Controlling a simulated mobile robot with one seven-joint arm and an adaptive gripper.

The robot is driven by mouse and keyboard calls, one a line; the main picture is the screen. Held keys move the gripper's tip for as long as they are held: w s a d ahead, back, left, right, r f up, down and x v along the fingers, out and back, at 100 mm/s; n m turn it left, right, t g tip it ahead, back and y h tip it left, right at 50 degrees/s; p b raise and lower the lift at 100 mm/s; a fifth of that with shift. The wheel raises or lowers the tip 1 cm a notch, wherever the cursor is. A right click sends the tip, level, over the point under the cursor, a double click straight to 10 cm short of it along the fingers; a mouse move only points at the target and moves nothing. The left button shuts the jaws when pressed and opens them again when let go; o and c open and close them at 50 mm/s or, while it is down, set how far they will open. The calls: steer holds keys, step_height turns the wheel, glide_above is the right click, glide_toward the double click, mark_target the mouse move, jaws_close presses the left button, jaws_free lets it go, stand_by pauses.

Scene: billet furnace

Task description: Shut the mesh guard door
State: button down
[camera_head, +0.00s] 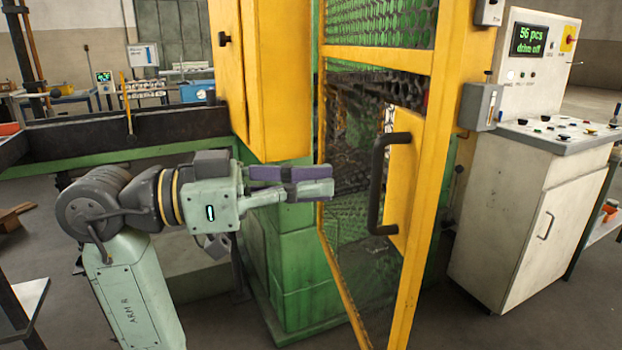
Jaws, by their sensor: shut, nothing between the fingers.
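The mesh guard door (411,292) is a yellow frame with see-through mesh. It stands ajar, swung out toward me from the yellow and green machine. A dark vertical bar handle (377,185) sits on its face, right of my gripper. My gripper (332,181) is shut and empty, pointing right. Its fingertips are at the door's left frame edge in the picture; I cannot tell whether they touch it. Through the mesh, dark machine parts show inside.
A grey control cabinet (500,215) with a sloped button panel and a lit display stands at the right. A grey latch box (480,107) is on the yellow post. A dark trough (70,140) runs behind my arm at the left. Grey floor is open in front.

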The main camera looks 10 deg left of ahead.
mark_target(416, 177)
steer(key=p+x, duration=0.2)
steer(key=x, duration=0.8)
steer(key=shift+d+p, duration=0.2)
steer(key=shift+p, duration=0.1)
steer(key=shift+d, duration=0.1)
